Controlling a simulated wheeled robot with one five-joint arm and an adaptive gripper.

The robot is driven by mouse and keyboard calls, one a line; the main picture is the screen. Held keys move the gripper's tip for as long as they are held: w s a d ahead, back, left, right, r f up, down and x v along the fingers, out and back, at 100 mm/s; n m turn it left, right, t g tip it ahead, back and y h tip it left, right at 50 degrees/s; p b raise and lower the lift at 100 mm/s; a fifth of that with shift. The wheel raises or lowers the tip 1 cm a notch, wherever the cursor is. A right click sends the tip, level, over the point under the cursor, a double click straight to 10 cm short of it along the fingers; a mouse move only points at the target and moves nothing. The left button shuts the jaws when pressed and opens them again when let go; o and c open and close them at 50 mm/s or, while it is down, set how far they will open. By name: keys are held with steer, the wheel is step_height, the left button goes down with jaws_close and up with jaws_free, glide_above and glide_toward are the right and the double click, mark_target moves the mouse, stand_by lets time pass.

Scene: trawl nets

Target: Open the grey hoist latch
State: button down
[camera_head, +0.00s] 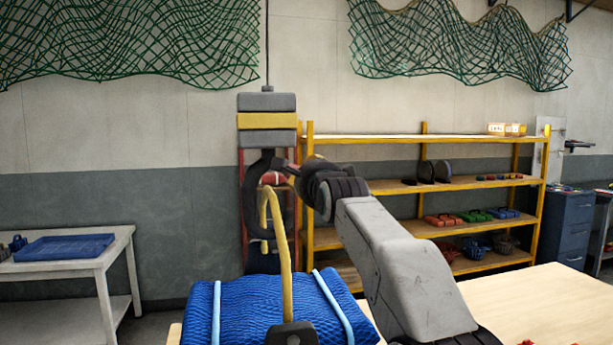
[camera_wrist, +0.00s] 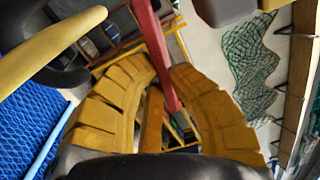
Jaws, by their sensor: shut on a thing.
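The grey hoist block (camera_head: 267,103) with a yellow band hangs from a cable, and its dark hook (camera_head: 254,205) is below. A red latch (camera_head: 274,178) shows at the hook's mouth; in the wrist view it is a red bar (camera_wrist: 153,50). My gripper (camera_head: 291,172) reaches the hook from the right. In the wrist view its yellow fingers (camera_wrist: 170,78) are shut on the red latch. A yellow strap loop (camera_head: 283,255) rises from a blue net bundle (camera_head: 255,305) to the hook. Whether the loop passes inside the hook is not clear.
A yellow-framed shelf (camera_head: 423,138) with floats and small parts stands behind. A side table (camera_head: 75,255) with a blue tray (camera_head: 62,247) is at left. The wooden tabletop (camera_head: 540,300) has free room at right. Green nets (camera_head: 460,45) hang on the wall.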

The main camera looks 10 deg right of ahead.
steer(key=shift+r+n+p, duration=0.45)
steer(key=shift+r+n, duration=0.15)
steer(key=shift+n, duration=0.5)
steer(key=shift+r+n+p, duration=0.45)
steer(key=shift+r+n, duration=0.1)
steer(key=shift+n, duration=0.55)
steer(key=c, duration=1.2)
jaws_free()
steer(key=shift+s, duration=6)
